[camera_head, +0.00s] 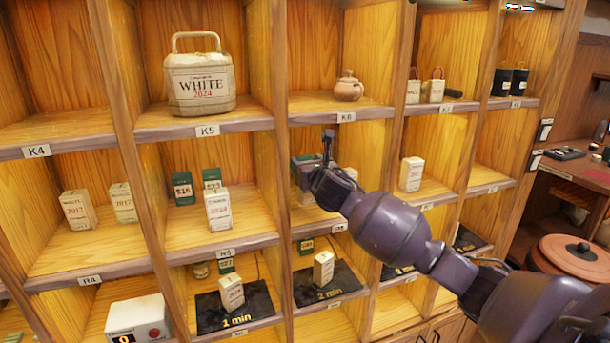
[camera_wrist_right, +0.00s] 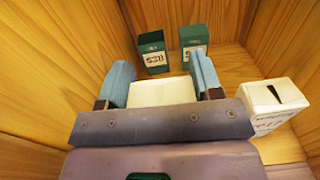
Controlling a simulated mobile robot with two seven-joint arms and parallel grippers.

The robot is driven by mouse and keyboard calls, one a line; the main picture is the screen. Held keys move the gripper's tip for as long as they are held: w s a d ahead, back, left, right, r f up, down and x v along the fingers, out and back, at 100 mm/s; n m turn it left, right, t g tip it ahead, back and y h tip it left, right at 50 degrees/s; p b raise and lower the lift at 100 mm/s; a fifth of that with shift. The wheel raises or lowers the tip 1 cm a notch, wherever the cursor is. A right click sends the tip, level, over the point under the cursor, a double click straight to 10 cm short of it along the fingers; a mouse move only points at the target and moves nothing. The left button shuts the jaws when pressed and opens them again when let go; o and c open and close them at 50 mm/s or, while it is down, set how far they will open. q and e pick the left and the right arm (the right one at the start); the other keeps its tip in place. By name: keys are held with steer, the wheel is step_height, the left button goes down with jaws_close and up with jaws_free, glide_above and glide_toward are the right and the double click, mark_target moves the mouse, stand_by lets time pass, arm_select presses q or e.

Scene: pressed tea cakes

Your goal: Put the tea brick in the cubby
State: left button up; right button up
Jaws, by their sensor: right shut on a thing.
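My right gripper (camera_head: 322,172) reaches into the middle-row cubby under the K6 label. In the right wrist view its two blue fingers (camera_wrist_right: 160,72) are shut on a cream-white block, the tea brick (camera_wrist_right: 162,92). The brick sits between the fingers, its lower part hidden by the gripper body. I cannot tell whether it touches the cubby floor. In the head view the arm and gripper hide it. Two green boxes (camera_wrist_right: 153,52) (camera_wrist_right: 194,40) stand behind the fingers inside this cubby. My left gripper is not in view.
A white carton (camera_wrist_right: 276,104) stands close to the right of the gripper, by the wooden wall (camera_wrist_right: 287,50). Wooden dividers (camera_head: 279,130) bound the cubby. Below are small boxes on black mats (camera_head: 335,288).

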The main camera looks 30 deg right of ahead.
steer(key=shift+w+d+f, duration=0.1)
steer(key=shift+w+f, duration=0.15)
steer(key=shift+f, duration=0.35)
steer(key=shift+w+d+f, duration=0.1)
steer(key=shift+w+f, duration=0.1)
steer(key=shift+f, duration=0.35)
steer(key=shift+w+f, duration=0.25)
steer(key=shift+f, duration=0.35)
steer(key=shift+f, duration=0.1)
steer(key=o, duration=1)
